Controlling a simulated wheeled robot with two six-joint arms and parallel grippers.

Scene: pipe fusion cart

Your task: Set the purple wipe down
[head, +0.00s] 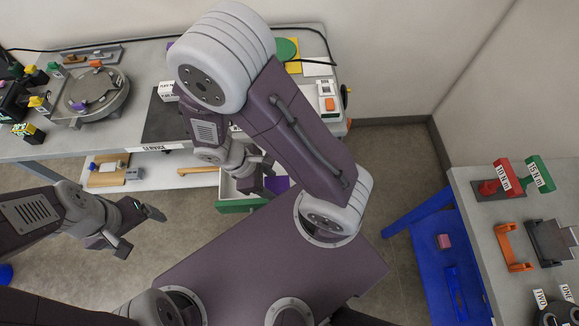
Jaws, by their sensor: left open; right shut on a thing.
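The purple wipe (279,184) shows as a small flat purple patch beside the fingers of my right gripper (259,178). The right gripper is shut on it, over the front of the cart near an open drawer (241,187). My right arm and gripper hide part of the wipe and of the cart top. I cannot tell whether the wipe touches the drawer. My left gripper (139,229) is open and empty, out over the floor in front of the cart.
The grey cart (130,140) has a turntable-like disc (92,94), a dark mat (160,122) and a green disc (285,49). A lower shelf holds a wooden board (107,168). At right stand a blue cart (437,245) and a bench with red (502,178) and green (540,174) tools.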

